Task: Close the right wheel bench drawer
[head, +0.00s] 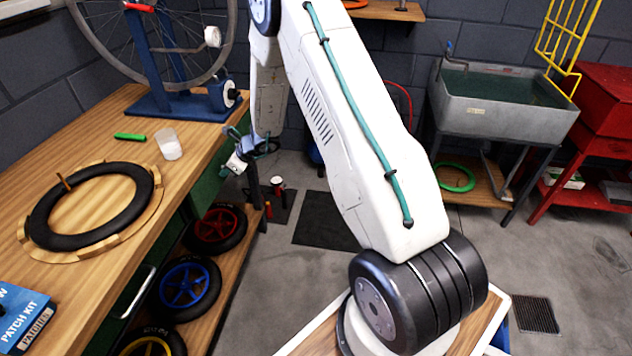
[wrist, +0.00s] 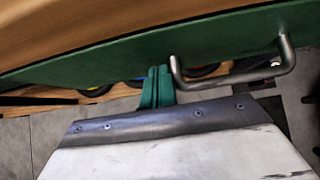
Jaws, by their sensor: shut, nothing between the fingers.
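The right drawer of the wheel bench has a green front (head: 209,180), partly hidden behind the bench edge and my gripper in the head view. The wrist view shows a green front (wrist: 130,55) with a grey metal bar handle (wrist: 235,77). How far the drawer stands out is hard to tell. My gripper (head: 240,158) is at the bench's far right end, close to the green front. Its teal fingers (wrist: 156,88) are shut and empty, just left of the handle in the wrist view. I cannot tell whether they touch the front.
The wooden bench top (head: 105,115) holds a black tyre (head: 90,205), a white cup (head: 168,144) and a blue truing stand (head: 180,103). Several wheels, one blue (head: 186,286), lie on the shelf below. A dark mat (head: 325,220) lies on open floor; a grey sink (head: 495,105) stands behind.

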